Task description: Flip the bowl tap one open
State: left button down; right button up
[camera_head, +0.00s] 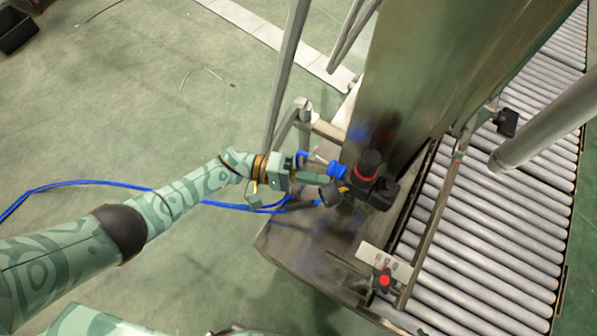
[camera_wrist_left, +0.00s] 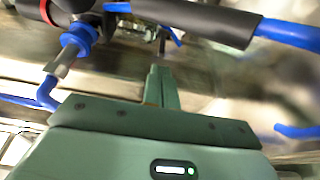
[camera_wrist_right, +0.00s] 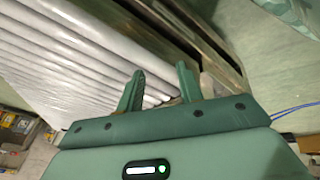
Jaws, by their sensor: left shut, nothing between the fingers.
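A black valve assembly (camera_head: 368,180) with a red ring sits on the side of the steel machine, with blue fittings and hoses on it. It also shows across the top of the left wrist view (camera_wrist_left: 110,15). I cannot tell which part of it is bowl tap one. A small dark stem with a blue piece (camera_wrist_left: 164,38) shows just beyond the left fingertips. My left gripper (camera_head: 318,178) is shut and empty, with its fingers close to the assembly; I cannot tell whether they touch it. My right gripper (camera_wrist_right: 160,85) is open and empty, with rollers beyond its fingers.
A roller conveyor (camera_head: 480,225) runs along the right side of the machine. A red button (camera_head: 384,281) is near its front end. A blue hose (camera_head: 85,183) crosses the floor at left. A metal frame (camera_head: 292,112) stands behind my left gripper. The green floor at left is mostly clear.

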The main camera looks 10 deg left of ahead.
pick_arm(q)
jog(key=shift+d+f, duration=0.1)
jog(key=shift+d, duration=1.25)
pick_arm(e)
jog(key=shift+w+a+r, duration=0.35)
jog(key=shift+a+r, duration=0.1)
jog(key=shift+a, duration=0.1)
pick_arm(q)
jog(key=shift+t, duration=0.3)
